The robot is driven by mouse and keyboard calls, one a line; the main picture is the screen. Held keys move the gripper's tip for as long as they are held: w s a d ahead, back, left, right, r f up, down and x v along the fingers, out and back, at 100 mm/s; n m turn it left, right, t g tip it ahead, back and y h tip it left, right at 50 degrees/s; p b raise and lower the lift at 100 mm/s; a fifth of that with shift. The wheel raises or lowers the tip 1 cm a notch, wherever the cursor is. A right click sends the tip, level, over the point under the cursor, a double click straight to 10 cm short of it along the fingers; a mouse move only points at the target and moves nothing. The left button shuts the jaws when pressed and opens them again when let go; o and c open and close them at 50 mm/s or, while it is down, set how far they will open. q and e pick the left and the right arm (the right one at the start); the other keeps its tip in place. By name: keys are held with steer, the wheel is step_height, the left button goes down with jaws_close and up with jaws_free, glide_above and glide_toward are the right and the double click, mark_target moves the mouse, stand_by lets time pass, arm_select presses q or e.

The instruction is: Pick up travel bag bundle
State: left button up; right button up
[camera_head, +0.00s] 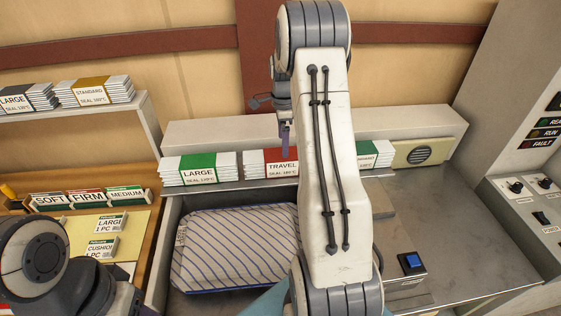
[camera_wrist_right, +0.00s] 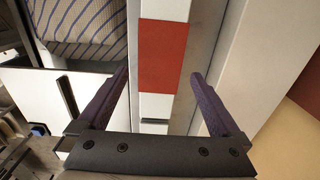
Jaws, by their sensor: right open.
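The travel bag bundle (camera_head: 257,164) is a white stack with a red band and a TRAVEL label. It lies on the ledge behind the work surface, partly hidden by my right arm in the head view. In the right wrist view its red band (camera_wrist_right: 163,50) lies ahead between the fingers. My right gripper (camera_wrist_right: 160,76) is open and empty, with one purple finger on each side of the bundle. In the head view one purple finger shows just above the bundle (camera_head: 286,140). Contact cannot be told. My left gripper is out of view; only part of the left arm shows.
A green-banded LARGE bundle (camera_head: 198,168) sits left of the travel bundle, and another green-banded one (camera_head: 375,154) sits right of it. A striped pillow (camera_head: 235,250) lies in front. A blue-button box (camera_head: 411,263) stands at right. The steel surface (camera_head: 460,210) at right is clear.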

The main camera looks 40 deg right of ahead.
mark_target(281, 162)
step_height(281, 162, down, 4)
steer(key=shift+a+f+p, duration=0.1)
steer(key=shift+f+p, duration=0.1)
steer(key=shift+p, duration=0.35)
step_height(281, 162, down, 5)
steer(key=p, duration=0.2)
steer(key=shift+w+a+p, duration=0.1)
steer(key=shift+a+p, duration=0.05)
steer(key=shift+p, duration=0.2)
steer(key=shift+f, duration=0.15)
steer(key=shift+w, duration=0.1)
jaws_close()
